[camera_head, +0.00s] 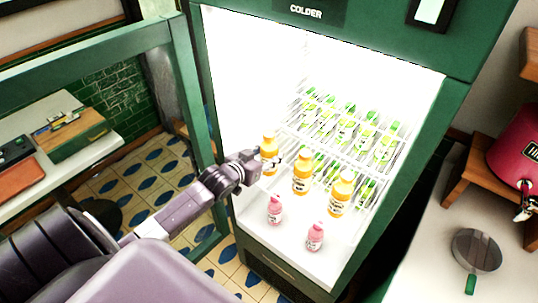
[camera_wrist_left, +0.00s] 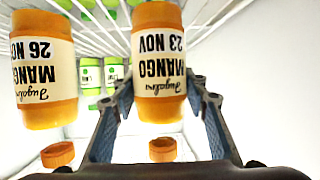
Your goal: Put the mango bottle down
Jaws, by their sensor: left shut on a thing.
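My left gripper (camera_head: 258,161) reaches into the open, lit fridge and is shut on an orange mango bottle (camera_head: 269,148) at the left front. In the left wrist view this bottle (camera_wrist_left: 159,75), labelled MANGO 23 NOV, sits between the two fingers (camera_wrist_left: 161,105) and appears upside down in the picture. A second mango bottle (camera_wrist_left: 43,70), labelled MANGO 26 NOV, stands beside it. In the head view two other orange bottles stand to the right, a middle one (camera_head: 302,180) and a right one (camera_head: 340,196). I cannot tell whether the held bottle touches the shelf.
Two pink bottles, one left (camera_head: 275,210) and one right (camera_head: 315,237), stand on the white fridge floor (camera_head: 290,249) in front. Several green-capped bottles (camera_head: 345,127) fill the wire racks behind. The open fridge door (camera_head: 188,95) is at the left. A counter with a pink dispenser (camera_head: 515,155) is at the right.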

